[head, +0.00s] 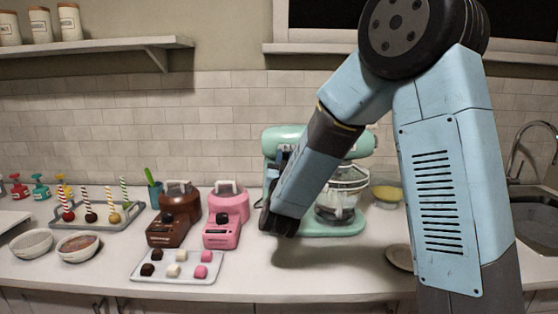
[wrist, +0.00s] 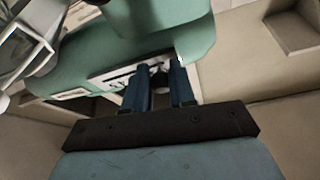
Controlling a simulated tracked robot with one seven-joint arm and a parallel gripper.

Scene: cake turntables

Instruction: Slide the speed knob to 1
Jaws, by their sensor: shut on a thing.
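The mint-green stand mixer (head: 285,137) stands on the counter, partly hidden behind my arm in the head view. In the wrist view the mixer (wrist: 135,40) fills the upper part, with a pale speed panel (wrist: 112,77) bearing dark marks on its side. The small dark speed knob (wrist: 159,80) sits at the panel, between the two blue fingers of my gripper (wrist: 161,72). My gripper is shut on the knob. The fingers hide part of the panel, and I cannot read which number the knob stands at.
The glass mixing bowl (head: 343,199) is on the mixer's base, close to my forearm. Left of it are a pink melting pot (head: 222,234), a brown one (head: 160,234) and a tray of sweets (head: 145,279).

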